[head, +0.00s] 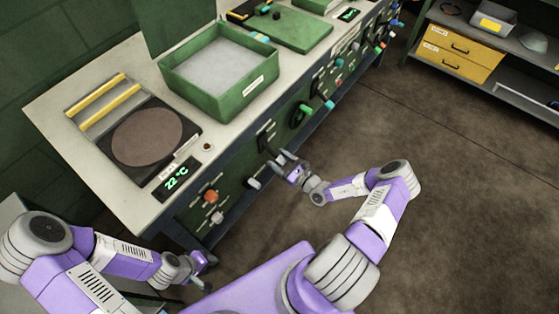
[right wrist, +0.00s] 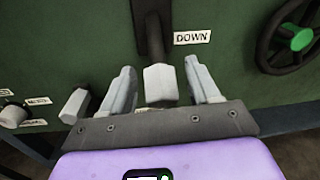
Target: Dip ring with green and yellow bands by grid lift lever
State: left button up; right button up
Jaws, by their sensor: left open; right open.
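The lever (right wrist: 155,38) has a dark shaft and a pale block grip (right wrist: 161,86), beside a "DOWN" label (right wrist: 192,37) in the right wrist view. My right gripper (right wrist: 160,88) is open, with one finger on each side of the grip; gaps show on both sides. In the head view my right gripper (head: 284,162) is at the green front panel, below the open green tank (head: 258,92), which holds a pale grey surface. My left gripper (head: 197,266) is open and empty, low near the bench's near end. I cannot make out a ring with green and yellow bands.
A round brown plate (head: 147,137) and a "22 °C" display (head: 177,177) are on the bench left of the tank. A pale knob (right wrist: 75,106) and a black handwheel (right wrist: 290,42) flank the lever. A shelf with yellow drawers (head: 458,52) stands at upper right; the floor between is clear.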

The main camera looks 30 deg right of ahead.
jog(key=shift+w, duration=0.1)
grip_shut()
dwell(0.3)
